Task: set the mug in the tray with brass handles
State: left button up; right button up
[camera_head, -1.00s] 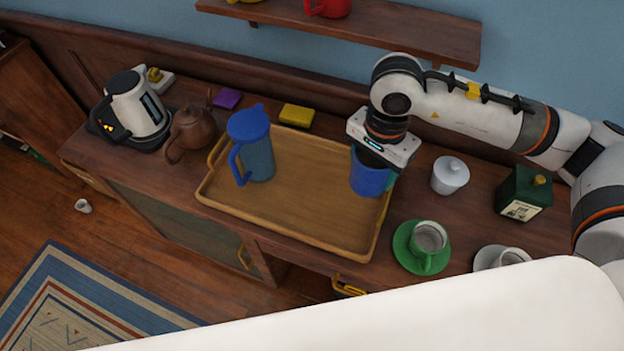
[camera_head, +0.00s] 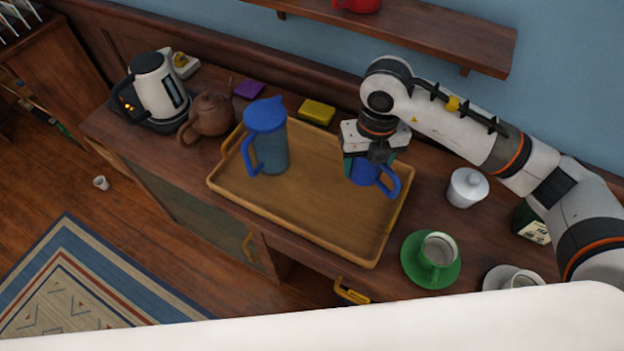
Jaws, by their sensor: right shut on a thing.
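A blue mug (camera_head: 362,173) is over the right part of the wooden tray (camera_head: 305,205), its handle pointing right. My right gripper (camera_head: 366,158) is above it and shut on it, hiding the mug's upper part. I cannot tell whether the mug's base touches the tray floor. My left gripper is not in view.
A blue pitcher (camera_head: 268,140) stands in the tray's left part. A teapot (camera_head: 210,115) and kettle (camera_head: 158,88) are left. The tray's middle is clear.

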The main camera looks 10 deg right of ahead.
jog(key=m, duration=0.2)
jog(key=f+m, duration=0.1)
jog(key=m, duration=0.1)
jog(key=a+m, duration=0.1)
jog(key=m, duration=0.1)
jog(key=shift+w+f+m, duration=0.2)
jog(key=shift+w+m, duration=0.15)
jog(key=shift+m, duration=0.05)
jog(key=m, duration=0.2)
jog(key=f+m, duration=0.1)
jog(key=m, duration=0.1)
jog(key=shift+w+a+m+b, duration=0.15)
jog(key=shift+w+m+b, duration=0.05)
jog(key=shift+m+b, duration=0.1)
jog(key=p, duration=0.2)
send_over(350, 200)
notch_tip(350, 200, down, 9)
jog(key=shift+f, duration=0.4)
jog(key=shift+f, duration=0.1)
jog(key=o, duration=1.2)
jog(key=shift+c, duration=0.2)
